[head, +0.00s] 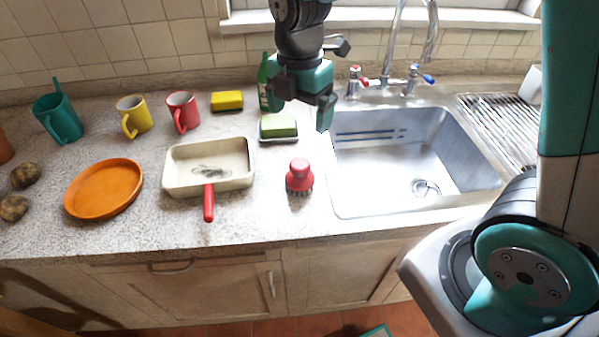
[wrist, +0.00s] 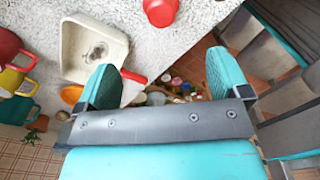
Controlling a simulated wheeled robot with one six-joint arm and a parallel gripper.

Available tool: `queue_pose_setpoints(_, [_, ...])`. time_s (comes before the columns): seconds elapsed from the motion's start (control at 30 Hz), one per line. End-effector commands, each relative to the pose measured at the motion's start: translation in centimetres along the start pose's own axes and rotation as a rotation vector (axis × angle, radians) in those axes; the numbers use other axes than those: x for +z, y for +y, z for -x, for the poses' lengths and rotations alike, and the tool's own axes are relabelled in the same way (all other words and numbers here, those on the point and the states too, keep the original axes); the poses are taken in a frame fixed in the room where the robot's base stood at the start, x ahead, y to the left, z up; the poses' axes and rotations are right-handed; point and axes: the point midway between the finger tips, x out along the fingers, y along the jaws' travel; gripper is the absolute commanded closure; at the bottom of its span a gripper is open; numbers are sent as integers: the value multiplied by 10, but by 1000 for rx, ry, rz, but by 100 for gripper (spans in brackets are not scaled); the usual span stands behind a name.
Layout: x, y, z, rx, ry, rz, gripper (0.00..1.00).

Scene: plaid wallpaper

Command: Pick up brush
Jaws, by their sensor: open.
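The brush (head: 299,177) has a red round knob on top and dark bristles below. It stands upright on the speckled counter, between the pan and the sink. In the wrist view the red brush (wrist: 161,10) shows at the top edge, partly cut off. My gripper (head: 300,112) hangs above the counter, higher than the brush and farther back, near the soap dish. In the wrist view my gripper (wrist: 160,72) has its two teal fingers wide apart with nothing between them.
A pan (head: 180,187) with a red handle lies left of the brush. The sink (head: 345,190) is to its right. A green sponge (head: 279,126) sits on a dish behind it, near a green bottle (head: 263,75). An orange plate (head: 104,188) and several mugs are farther left.

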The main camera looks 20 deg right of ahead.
Motion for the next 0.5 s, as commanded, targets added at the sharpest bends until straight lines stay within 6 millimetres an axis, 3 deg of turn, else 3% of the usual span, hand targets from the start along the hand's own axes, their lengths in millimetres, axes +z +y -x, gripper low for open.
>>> queue_pose_setpoints(0.3, [-1, -2, -72, -8, 3, -1, 6])
queue_pose_setpoints(0.5, [-1, -2, -102, -4, 2, -1, 6])
